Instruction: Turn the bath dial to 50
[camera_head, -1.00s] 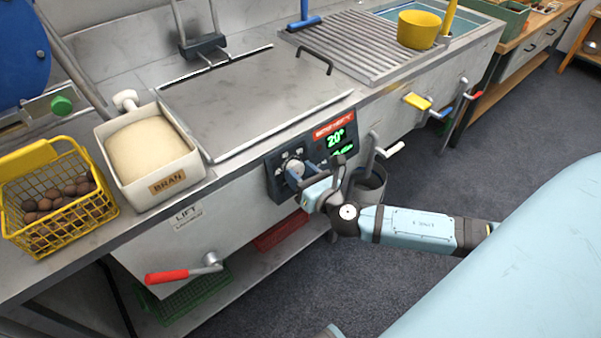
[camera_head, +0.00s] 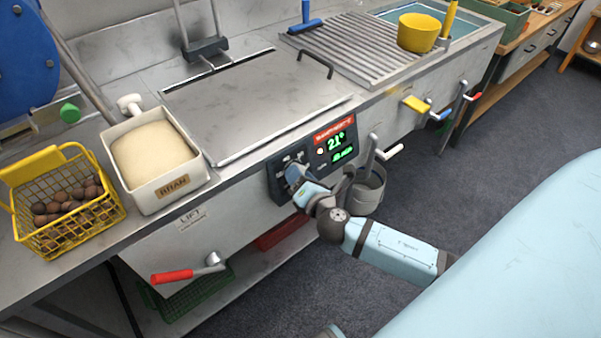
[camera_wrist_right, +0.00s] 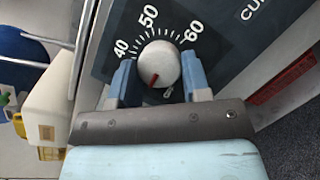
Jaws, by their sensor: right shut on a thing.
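The bath dial (camera_wrist_right: 158,62) is a round pale knob on the dark control panel (camera_head: 272,187) at the front of the bath. In the right wrist view its scale shows 40, 50 and 60 along the upper side. A red mark on the knob points down and slightly left, away from the 50. My right gripper (camera_wrist_right: 158,80) is shut on the dial, one blue-grey finger on each side. In the head view my right gripper (camera_head: 298,186) covers most of the dial. The panel's green display (camera_head: 335,142) reads 21°. My left gripper is not in view.
A red-handled crank (camera_head: 185,272) sticks out at the lower left. A white-handled lever (camera_head: 388,153) and a grey bucket (camera_head: 369,190) are right of the panel. A BRAN box (camera_head: 157,163) and a yellow basket of chestnuts (camera_head: 68,205) stand on the counter.

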